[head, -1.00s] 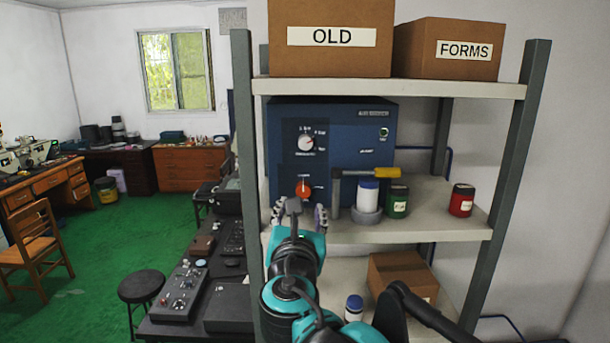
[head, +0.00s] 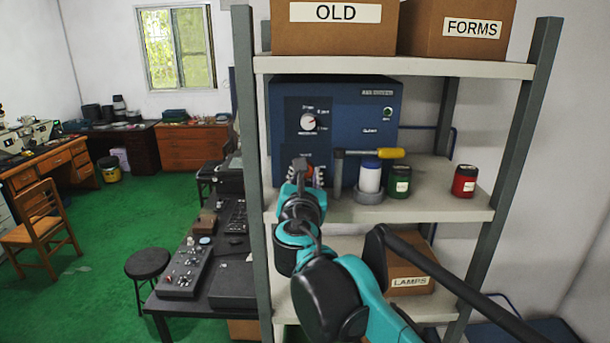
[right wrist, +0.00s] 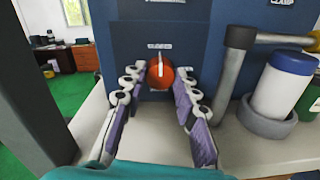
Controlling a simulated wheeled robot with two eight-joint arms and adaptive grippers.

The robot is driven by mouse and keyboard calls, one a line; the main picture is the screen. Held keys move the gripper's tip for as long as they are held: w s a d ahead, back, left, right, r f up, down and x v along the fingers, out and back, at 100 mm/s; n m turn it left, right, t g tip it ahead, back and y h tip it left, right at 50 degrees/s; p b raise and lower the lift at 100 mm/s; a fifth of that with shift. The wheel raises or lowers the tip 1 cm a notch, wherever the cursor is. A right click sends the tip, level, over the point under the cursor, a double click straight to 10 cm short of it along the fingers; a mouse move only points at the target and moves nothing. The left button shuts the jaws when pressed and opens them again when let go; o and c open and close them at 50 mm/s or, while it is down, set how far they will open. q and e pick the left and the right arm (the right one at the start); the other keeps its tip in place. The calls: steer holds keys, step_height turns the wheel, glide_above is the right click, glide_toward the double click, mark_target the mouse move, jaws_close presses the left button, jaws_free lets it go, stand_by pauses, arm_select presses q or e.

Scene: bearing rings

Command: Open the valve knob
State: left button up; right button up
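The orange-red valve knob (right wrist: 160,77) with a pale pointer line standing upright is on the blue box's front panel. A small label, apparently "CLOSED", is above it. In the head view the knob (head: 310,169) is mostly hidden behind my right gripper (head: 305,175). In the right wrist view my right gripper (right wrist: 160,80) is open, its fingertips on the left and right of the knob. I cannot tell whether they touch it. The blue box (head: 350,110) stands on the middle shelf. My left gripper is not in view.
The left shelf post (head: 250,150) is close to my right gripper.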

jaws_close()
steer(key=m, duration=0.3)
steer(key=shift+r+m+p, duration=0.1)
steer(key=shift+m+p, duration=0.2)
steer(key=m, duration=0.4)
steer(key=shift+m+p, duration=0.3)
steer(key=m, duration=0.4)
steer(key=shift+d+m+y+p, duration=0.1)
steer(key=shift+m+y+p, duration=0.25)
steer(key=shift+m, duration=2.25)
